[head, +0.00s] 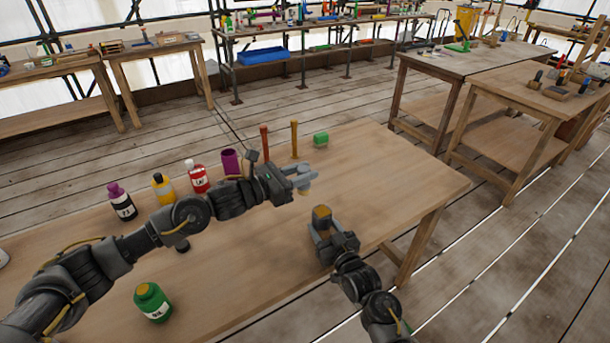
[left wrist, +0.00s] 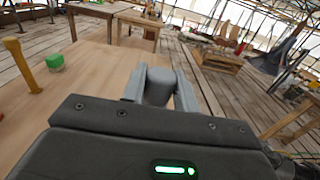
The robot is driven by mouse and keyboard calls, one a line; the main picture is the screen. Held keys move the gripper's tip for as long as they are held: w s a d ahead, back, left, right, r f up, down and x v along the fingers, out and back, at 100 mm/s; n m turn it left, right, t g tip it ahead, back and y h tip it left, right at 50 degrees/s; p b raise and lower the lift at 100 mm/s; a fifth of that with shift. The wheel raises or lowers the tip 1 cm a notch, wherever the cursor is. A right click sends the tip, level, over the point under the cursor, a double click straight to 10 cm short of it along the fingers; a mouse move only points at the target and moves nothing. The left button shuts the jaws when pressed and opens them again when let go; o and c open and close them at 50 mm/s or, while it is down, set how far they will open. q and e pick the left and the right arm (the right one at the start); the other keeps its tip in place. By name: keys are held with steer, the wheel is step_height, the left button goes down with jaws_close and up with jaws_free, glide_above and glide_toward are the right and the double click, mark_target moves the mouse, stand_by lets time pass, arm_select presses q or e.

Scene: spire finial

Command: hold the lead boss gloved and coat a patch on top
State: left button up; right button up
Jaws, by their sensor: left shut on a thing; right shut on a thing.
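My left gripper (head: 302,176) is shut on a small grey piece with a yellowish underside (head: 303,191). In the left wrist view the grey piece (left wrist: 158,86) sits between the light grey fingers. My right gripper (head: 322,232) is shut on a dark grey block (head: 321,224) with an orange-yellow patch on top (head: 321,212), near the table's front right part. The left gripper is above and slightly left of the block, apart from it. I cannot tell for sure which held thing is the lead boss, or whether a glove is on it.
On the wooden table (head: 390,165) stand a red stick (head: 265,142), a yellow stick (head: 294,138), a green block (head: 320,139) and a purple cup (head: 230,161). Several bottles stand on the left, and a green jar (head: 152,301) stands at the front left. The table's right end is clear.

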steer(key=o, duration=1.1)
steer(key=shift+o, duration=0.2)
steer(key=v, duration=1.2)
